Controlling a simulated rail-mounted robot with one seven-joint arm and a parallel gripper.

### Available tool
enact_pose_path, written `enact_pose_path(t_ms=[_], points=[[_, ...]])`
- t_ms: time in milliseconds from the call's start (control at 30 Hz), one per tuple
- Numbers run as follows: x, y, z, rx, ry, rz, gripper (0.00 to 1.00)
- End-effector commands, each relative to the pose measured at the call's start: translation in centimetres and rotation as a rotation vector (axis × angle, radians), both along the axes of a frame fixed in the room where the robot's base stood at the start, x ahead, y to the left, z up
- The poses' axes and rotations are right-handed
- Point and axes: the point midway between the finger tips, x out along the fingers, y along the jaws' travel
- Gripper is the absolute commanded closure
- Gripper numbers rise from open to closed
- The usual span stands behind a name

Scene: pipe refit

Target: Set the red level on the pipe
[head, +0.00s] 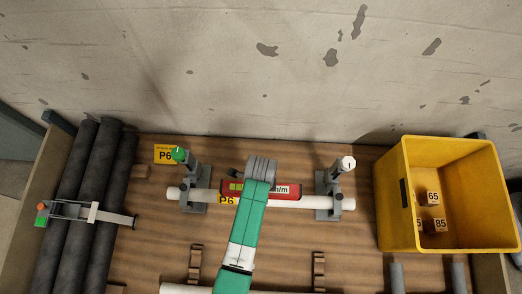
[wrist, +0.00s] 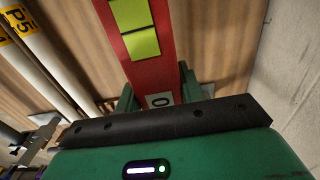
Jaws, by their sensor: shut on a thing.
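The red level (head: 287,190) lies crosswise under my gripper (head: 261,170), along the white pipe (head: 305,202) and overlapping its upper edge in the head view. I cannot tell whether it touches the pipe. In the wrist view the red level (wrist: 172,62), with yellow-green windows, sits between the fingers of my gripper (wrist: 160,98), which is shut on it. My arm hides the level's middle in the head view. The pipe carries a yellow P6 tag and is held by a left clamp (head: 193,190) with a green knob and a right clamp (head: 328,190) with a white knob.
A yellow bin (head: 390,205) with small numbered blocks stands at right. Dark pipes (head: 75,185) lie at left with a grey sliding tool (head: 85,212) across them. A yellow P6 card (head: 165,154) is near the back edge. A wall (head: 240,70) rises behind.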

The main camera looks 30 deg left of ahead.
Motion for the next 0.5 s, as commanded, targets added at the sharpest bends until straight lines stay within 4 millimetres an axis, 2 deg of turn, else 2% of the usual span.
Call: enact_pose_path(t_ms=[500], points=[[0.0, 0.0, -4.3, 0.0, 0.0, 0.0, 0.92]])
